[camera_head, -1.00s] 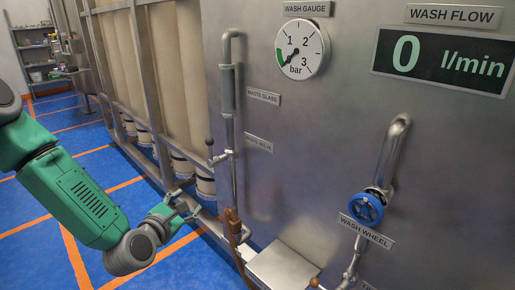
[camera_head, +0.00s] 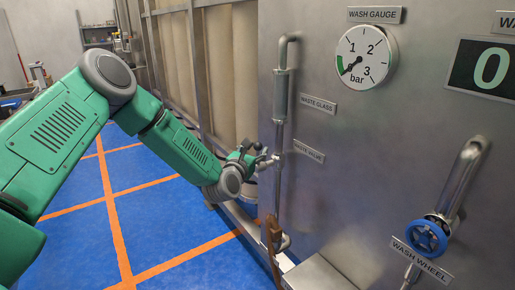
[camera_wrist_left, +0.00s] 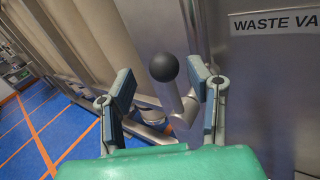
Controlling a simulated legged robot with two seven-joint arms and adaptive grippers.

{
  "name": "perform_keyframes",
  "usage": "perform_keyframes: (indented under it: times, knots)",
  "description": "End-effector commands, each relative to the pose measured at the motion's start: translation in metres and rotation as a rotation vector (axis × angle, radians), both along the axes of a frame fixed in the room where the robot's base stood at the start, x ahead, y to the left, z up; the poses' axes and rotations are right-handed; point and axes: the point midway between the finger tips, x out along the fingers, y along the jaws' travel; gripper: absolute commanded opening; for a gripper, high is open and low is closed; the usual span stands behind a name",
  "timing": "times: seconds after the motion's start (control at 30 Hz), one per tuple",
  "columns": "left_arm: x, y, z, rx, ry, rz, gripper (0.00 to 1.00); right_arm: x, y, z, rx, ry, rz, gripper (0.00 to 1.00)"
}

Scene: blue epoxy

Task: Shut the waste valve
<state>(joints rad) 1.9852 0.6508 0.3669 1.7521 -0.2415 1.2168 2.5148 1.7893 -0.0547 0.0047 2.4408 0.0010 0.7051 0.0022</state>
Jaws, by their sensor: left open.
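The waste valve sits on the vertical pipe below the waste glass (camera_head: 281,94), beside its label (camera_head: 308,152). In the left wrist view its lever ends in a dark ball knob (camera_wrist_left: 163,67) on a pale metal stem (camera_wrist_left: 172,104). My left gripper (camera_head: 257,152) is at the valve in the head view. In the left wrist view the left gripper (camera_wrist_left: 163,82) is open, with one finger on each side of the lever and visible gaps to the knob. The head view partly hides the lever behind the fingers. My right gripper is not in view.
The wash gauge (camera_head: 366,57) reads near zero. The blue wash wheel (camera_head: 426,237) and its pipe stick out at the right. A metal box (camera_head: 330,274) stands low in front of the panel. Blue floor (camera_head: 75,235) is clear at the left.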

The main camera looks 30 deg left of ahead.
Motion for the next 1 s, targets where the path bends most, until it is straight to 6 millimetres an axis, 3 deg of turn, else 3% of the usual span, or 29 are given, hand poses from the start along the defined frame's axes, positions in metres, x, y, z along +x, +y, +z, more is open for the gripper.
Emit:
perform_keyframes:
  times: [0.2, 0.5, 0.63, 1.0]
  knots:
    - [0.017, 0.000, 0.000, 0.004, 0.001, -0.001, 0.46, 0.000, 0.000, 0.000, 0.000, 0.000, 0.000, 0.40]
    - [0.019, 0.003, 0.000, 0.000, 0.001, -0.001, 0.46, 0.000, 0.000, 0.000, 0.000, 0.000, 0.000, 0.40]
    - [0.019, 0.003, -0.001, 0.000, 0.002, -0.001, 0.00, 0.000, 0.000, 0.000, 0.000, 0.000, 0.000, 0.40]
    - [0.019, 0.004, -0.003, -0.024, 0.013, 0.002, 0.00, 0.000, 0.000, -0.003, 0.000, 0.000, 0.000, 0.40]
